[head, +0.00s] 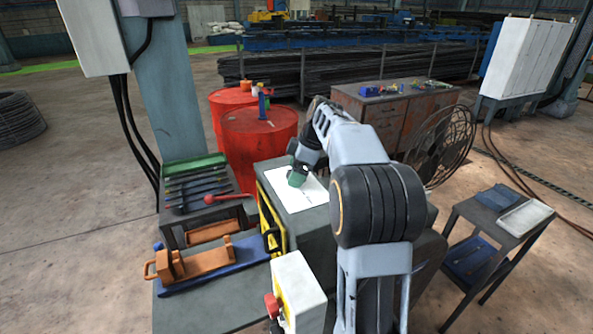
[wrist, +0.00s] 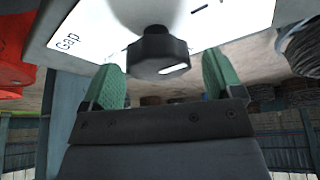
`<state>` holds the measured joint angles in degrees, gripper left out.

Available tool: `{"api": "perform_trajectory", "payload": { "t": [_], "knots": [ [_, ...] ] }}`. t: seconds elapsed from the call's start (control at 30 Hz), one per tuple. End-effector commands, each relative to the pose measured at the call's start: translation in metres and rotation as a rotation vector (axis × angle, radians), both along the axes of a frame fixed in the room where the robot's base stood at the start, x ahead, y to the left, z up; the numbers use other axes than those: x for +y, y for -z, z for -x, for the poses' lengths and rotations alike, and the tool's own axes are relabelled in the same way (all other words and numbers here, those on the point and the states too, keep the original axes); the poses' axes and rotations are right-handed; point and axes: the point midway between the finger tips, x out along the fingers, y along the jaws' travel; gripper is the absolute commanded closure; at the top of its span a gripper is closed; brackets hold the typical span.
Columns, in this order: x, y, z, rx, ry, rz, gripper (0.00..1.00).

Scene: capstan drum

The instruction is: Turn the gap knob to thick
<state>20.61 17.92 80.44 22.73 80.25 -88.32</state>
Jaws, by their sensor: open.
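The gap knob (wrist: 158,48) is black and faceted, with a white mark (wrist: 174,69) on its lower right side in the wrist view. It stands on a white plate (wrist: 235,18) that bears the word "Gap" and a short dark tick. The plate also shows in the head view (head: 312,199) on top of the dark machine housing, where the knob is hidden. My gripper (wrist: 161,64) is open, its two green fingers on either side of the knob, with visible space between each finger and the knob. In the head view my gripper (head: 297,178) is over the plate.
A red-handled lever (head: 225,197) lies left of the housing, near a rack of dark bars (head: 195,187). A white box with a red button (head: 273,304) stands in front.

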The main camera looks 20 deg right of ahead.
Motion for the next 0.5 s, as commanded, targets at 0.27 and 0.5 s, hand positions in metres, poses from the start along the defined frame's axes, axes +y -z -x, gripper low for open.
{"api": "perform_trajectory", "payload": {
  "t": [0.27, 0.5],
  "knots": [
    [0.0000, -0.0001, 0.0000, 0.000, 0.000, 0.000, 0.27],
    [0.0000, -0.0003, 0.0000, 0.000, 0.000, 0.000, 0.50]
  ]
}}
